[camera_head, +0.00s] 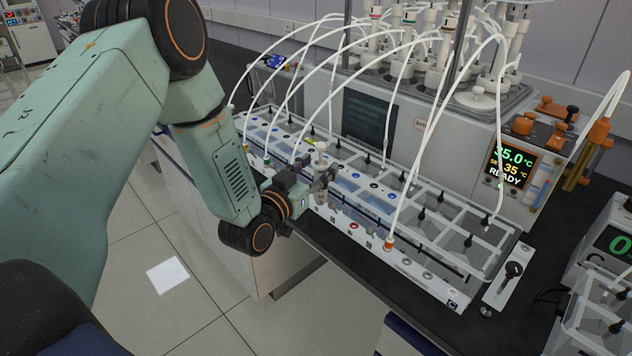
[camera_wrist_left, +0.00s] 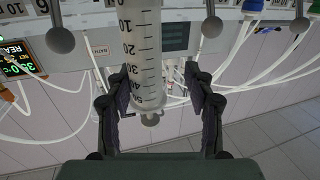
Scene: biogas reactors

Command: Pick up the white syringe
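The white syringe (camera_head: 321,160) stands upright at the front edge of the long rack in the head view. In the left wrist view its clear, graduated barrel (camera_wrist_left: 143,50) lies between my fingers, nearer the left finger, with a visible gap to the right one. My left gripper (camera_head: 312,184) is around the syringe in the head view and partly covers it. In the left wrist view the gripper (camera_wrist_left: 158,85) is open, its dark finger pads apart. Whether the left pad touches the barrel I cannot tell. My right gripper is not in view.
The rack (camera_head: 430,283) with clear compartments runs along the dark bench. Several white tubes (camera_head: 388,110) arch over it from the reactors (camera_head: 440,70) behind. A control unit with a lit display (camera_head: 512,167) stands at the right. Open floor (camera_head: 140,240) lies in front.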

